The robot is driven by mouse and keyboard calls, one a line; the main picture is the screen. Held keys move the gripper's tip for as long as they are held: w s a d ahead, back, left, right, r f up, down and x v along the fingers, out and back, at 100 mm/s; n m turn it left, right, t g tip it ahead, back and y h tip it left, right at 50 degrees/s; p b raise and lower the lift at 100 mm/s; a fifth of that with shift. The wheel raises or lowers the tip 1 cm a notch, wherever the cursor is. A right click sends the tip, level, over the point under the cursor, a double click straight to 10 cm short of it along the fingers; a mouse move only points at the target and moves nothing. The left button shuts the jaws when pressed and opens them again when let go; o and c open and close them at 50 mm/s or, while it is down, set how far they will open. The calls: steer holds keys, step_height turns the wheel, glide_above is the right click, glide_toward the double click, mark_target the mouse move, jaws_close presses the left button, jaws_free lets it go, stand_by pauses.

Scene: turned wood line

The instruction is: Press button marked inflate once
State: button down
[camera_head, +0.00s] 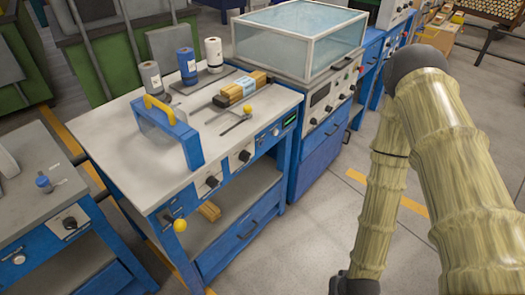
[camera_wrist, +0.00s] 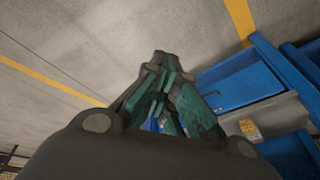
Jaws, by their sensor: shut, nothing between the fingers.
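No label reading inflate can be made out in either view, so I cannot tell which control is that button. The blue workbench (camera_head: 110,130) has a front panel (camera_head: 235,160) with dark knobs, small round controls and a small green display (camera_head: 290,121). A second control panel (camera_head: 325,104) with a display and dark knobs is on the unit under a clear-lidded box (camera_head: 300,35). My gripper (camera_wrist: 160,62) is shut and empty in the wrist view, over the floor beside blue furniture.
On the workbench stand a blue frame with a yellow handle (camera_head: 157,108), several rolls (camera_head: 187,66) and a wooden block tool (camera_head: 240,88). A yellow ball knob (camera_head: 180,225) sticks out in front. Grey floor (camera_head: 310,240) lies open between the bench and my arm.

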mark_target(262, 144)
steer(key=w+a+r+m+t+y+b, duration=0.1)
steer(key=w+a+r+t+b, duration=0.2)
steer(key=w, duration=0.5)
steer(key=w+a+t+b, duration=0.3)
steer(key=w+b, duration=0.1)
steer(key=w, duration=0.5)
steer(key=w+a+r+m+t+y+b, duration=0.1)
steer(key=w+a+r+t+b, duration=0.2)
steer(key=w, duration=0.5)
steer(key=w+a+r+m+t+b, duration=0.1)
steer(key=w+a+r+t+b, duration=0.1)
steer(key=w+r, duration=0.4)
steer(key=w+a+r+m+t+b, duration=0.1)
steer(key=w+a+r+t+b, duration=0.2)
steer(key=w+r+t+b, duration=0.2)
step_height(262, 144, up, 4)
steer(key=shift+w+a+f+m+b, duration=0.25)
steer(key=shift+w+a+m+b, duration=0.1)
steer(key=shift+b, duration=0.7)
steer(key=w+a, duration=0.5)
steer(key=a, duration=0.2)
steer(key=shift+w+a, duration=0.15)
steer(key=shift+w+a, duration=0.1)
steer(key=shift+a, duration=0.1)
